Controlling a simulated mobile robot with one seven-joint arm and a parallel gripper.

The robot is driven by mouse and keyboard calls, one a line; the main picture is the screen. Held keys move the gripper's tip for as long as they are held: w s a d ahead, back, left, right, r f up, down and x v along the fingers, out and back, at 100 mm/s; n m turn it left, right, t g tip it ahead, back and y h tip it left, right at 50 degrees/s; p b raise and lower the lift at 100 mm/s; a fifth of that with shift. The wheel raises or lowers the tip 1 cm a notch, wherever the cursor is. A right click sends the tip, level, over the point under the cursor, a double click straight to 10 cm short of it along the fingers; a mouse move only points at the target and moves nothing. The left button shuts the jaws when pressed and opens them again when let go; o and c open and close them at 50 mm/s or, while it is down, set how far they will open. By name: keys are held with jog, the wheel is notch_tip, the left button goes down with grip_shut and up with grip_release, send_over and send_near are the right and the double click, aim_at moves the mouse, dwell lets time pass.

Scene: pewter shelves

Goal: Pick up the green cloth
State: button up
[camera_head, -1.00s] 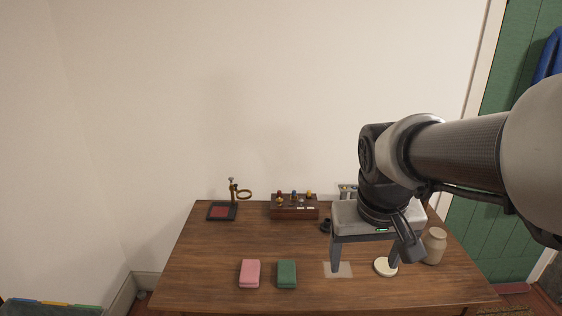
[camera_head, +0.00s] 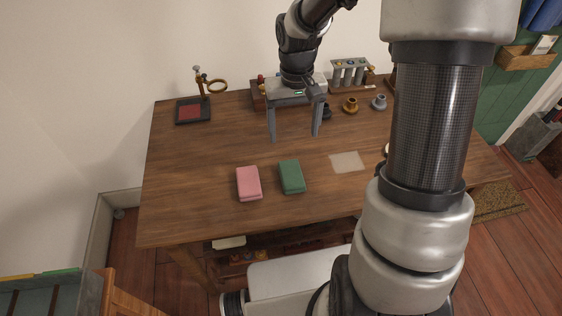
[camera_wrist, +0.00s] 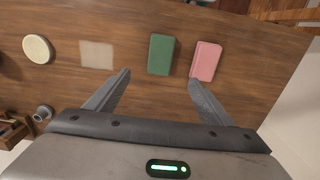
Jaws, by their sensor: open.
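The green cloth (camera_head: 291,177) lies folded flat on the wooden table, near its front edge. A pink cloth (camera_head: 248,183) of like shape lies just to its left. My gripper (camera_head: 294,139) is open and empty above the table, behind the green cloth and pointing down. In the wrist view the green cloth (camera_wrist: 161,54) lies ahead of and between the two fingertips (camera_wrist: 159,76), with the pink cloth (camera_wrist: 206,61) close beside it near one finger. Neither cloth is touched by my gripper.
The wooden table (camera_head: 190,205) is bare around the cloths. A pale square (camera_head: 347,162) lies to the right of the green cloth. A stand with a ring (camera_head: 203,90), a vial rack (camera_head: 350,72) and small brass and grey pieces (camera_head: 351,104) stand at the back.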

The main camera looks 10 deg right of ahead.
aim_at(292, 173)
notch_tip(292, 173, down, 17)
jog(key=b, duration=0.2)
jog(key=shift+s+f+b, duration=0.15)
jog(key=shift+f+b, duration=0.05)
jog(key=shift+b, duration=0.2)
jog(key=c, duration=1.1)
notch_tip(292, 173, up, 10)
jog(key=shift+r+p, duration=0.1)
jog(key=shift+p, duration=0.8)
